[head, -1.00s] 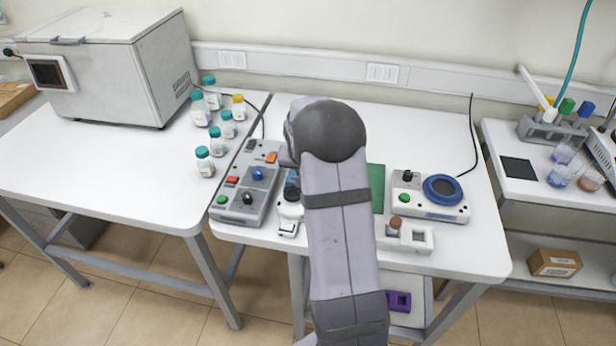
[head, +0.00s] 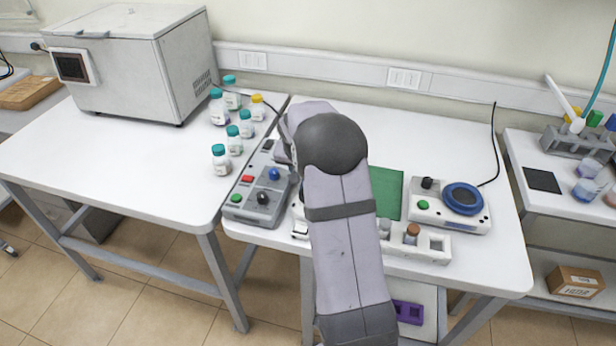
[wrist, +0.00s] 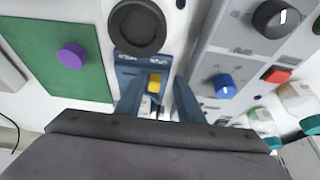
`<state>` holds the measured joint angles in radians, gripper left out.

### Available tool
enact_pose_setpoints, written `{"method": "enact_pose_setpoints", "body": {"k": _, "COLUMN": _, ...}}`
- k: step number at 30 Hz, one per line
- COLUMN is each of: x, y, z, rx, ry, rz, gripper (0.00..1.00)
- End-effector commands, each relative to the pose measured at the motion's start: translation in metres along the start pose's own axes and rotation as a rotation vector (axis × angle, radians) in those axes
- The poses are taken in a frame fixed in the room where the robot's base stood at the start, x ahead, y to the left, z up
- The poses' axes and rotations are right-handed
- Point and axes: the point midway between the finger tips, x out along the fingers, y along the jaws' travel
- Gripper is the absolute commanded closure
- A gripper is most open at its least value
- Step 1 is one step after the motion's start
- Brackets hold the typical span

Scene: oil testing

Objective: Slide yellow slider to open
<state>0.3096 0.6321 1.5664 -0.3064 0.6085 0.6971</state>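In the wrist view a small yellow slider (wrist: 155,82) sits on a dark blue panel (wrist: 130,62) of a white device, below a black round ring (wrist: 137,27). My gripper (wrist: 157,92) is open, with one blue finger on each side of the yellow slider and visible gaps between. I cannot tell how far above the panel the fingertips are. In the head view my arm hides the slider and my gripper; only a white edge of the device (head: 300,228) shows.
A grey control box (head: 240,208) with knobs and buttons stands close on the left. A green mat (head: 388,190) lies to the right, with a purple round piece (wrist: 72,55) on it. A white device with a blue dial (head: 463,198) and a white holder (head: 435,246) are further right.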

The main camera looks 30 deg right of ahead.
Motion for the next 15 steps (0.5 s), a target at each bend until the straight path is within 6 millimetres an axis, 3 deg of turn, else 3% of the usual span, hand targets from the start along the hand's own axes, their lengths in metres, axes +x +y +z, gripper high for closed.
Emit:
{"method": "enact_pose_setpoints", "body": {"k": 8, "x": -0.001, "y": 0.002, "z": 0.000, "rx": 0.001, "ry": -0.001, "rz": 0.003, "gripper": 0.66}}
{"method": "enact_pose_setpoints", "body": {"k": 15, "x": -0.023, "y": 0.001, "z": 0.000, "rx": 0.000, "ry": 0.002, "rz": 0.001, "gripper": 0.66}}
